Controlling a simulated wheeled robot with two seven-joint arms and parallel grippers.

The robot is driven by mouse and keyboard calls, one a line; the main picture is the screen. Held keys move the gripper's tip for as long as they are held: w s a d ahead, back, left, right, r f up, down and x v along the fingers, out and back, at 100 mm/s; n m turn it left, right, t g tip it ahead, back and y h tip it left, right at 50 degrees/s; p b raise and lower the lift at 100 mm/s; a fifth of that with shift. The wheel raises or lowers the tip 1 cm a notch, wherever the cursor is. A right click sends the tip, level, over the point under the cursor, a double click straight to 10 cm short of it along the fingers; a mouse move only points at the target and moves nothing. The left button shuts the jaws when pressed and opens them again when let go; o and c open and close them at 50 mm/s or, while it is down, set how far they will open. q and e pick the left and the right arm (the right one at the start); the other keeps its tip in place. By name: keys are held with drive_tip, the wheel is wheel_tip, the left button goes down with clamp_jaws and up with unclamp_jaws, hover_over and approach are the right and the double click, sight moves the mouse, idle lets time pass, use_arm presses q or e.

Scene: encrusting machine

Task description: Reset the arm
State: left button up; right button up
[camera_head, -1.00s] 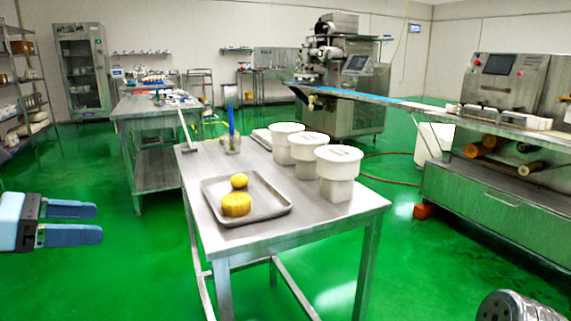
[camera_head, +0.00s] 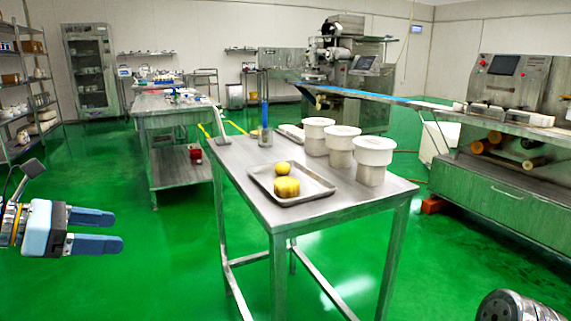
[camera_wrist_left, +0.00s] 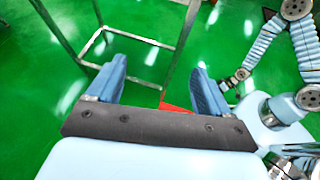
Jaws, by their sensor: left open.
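My left gripper (camera_head: 103,231) is at the left edge of the head view, left of the steel table (camera_head: 345,197) and clear of it. Its two blue fingers are apart with nothing between them. In the left wrist view the same open gripper (camera_wrist_left: 158,88) shows green floor between its fingers and table legs beyond. My right gripper is not in the head view; a rounded grey part of my body shows at the lower right. A blue jointed arm of mine shows at the right of the left wrist view.
Machines (camera_head: 503,75) stand at the right. Green floor is clear between gripper and table.

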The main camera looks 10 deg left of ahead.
use_arm(q)
drive_tip(key=w+d+f+m+g+y, duration=0.15)
drive_tip(key=w+f, duration=0.25)
drive_tip(key=f, duration=0.5)
drive_tip(key=w+d+f+m+g+y, duration=0.1)
drive_tip(key=w+d+f+m, duration=0.2)
drive_tip(key=f, duration=0.6)
drive_tip(key=d+f+m+g+y, duration=0.1)
drive_tip(key=d+f+m+g, duration=0.15)
drive_tip(key=f, duration=0.75)
drive_tip(key=d+f+m+g+y, duration=0.1)
drive_tip(key=d+f+m+y, duration=0.15)
drive_tip(key=f, duration=0.75)
drive_tip(key=s+d+f+m+g, duration=0.1)
drive_tip(key=s+d+f+m, duration=0.6)
drive_tip(key=f, duration=0.2)
drive_tip(key=s+d+f+m+g+h, duration=0.1)
drive_tip(key=s+d+f+m, duration=0.6)
drive_tip(key=f, duration=0.3)
drive_tip(key=shift+s+f, duration=0.15)
drive_tip(key=shift+s, duration=0.4)
